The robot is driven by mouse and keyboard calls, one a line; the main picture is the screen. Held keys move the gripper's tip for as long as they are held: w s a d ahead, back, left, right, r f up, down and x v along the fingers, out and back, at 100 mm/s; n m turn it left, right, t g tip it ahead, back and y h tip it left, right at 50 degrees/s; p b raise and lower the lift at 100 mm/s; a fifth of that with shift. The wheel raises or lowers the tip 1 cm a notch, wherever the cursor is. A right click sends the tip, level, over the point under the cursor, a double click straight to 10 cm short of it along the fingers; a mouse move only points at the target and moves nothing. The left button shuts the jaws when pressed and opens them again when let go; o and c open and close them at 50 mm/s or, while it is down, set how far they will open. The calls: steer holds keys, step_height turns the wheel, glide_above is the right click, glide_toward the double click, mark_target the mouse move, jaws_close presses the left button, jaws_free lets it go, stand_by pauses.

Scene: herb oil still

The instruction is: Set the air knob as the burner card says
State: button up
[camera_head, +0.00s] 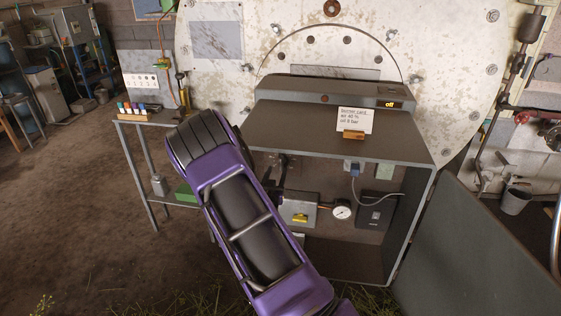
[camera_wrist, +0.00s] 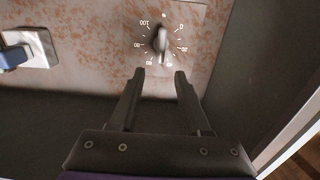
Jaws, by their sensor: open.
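The burner card (camera_head: 354,121) stands on the burner cabinet (camera_head: 290,118) and reads air 40 %, oil 8 bar.
A display (camera_head: 390,104) on the cabinet top reads off. Inside the cabinet are a blue plug (camera_head: 355,169) with a cable, a pressure gauge (camera_head: 341,210) and a black box (camera_head: 376,213). The cabinet's open door (camera_head: 470,255) is at the right. My arm hides the cabinet's left side.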

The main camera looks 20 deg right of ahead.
mark_target(281, 160)
steer(key=x, duration=0.7)
steer(key=shift+w+d, duration=0.15)
jaws_close()
